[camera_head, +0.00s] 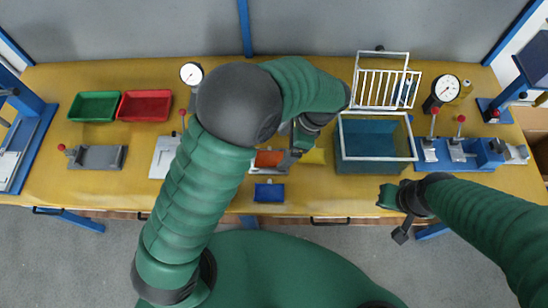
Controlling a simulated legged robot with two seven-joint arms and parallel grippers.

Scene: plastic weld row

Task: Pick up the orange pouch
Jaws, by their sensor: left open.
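The orange pouch (268,158) lies on the yellow table, near the middle, on or beside a pale flat piece; my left arm partly hides the area around it. My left gripper (290,161) is open and points down at the pouch's right edge. I cannot tell whether it touches the pouch. My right gripper (396,217) is open and empty at the table's front edge, to the right of the pouch.
A teal bin (375,139) with a white rim stands further right. Green (94,107) and red (145,106) trays sit at the back left.

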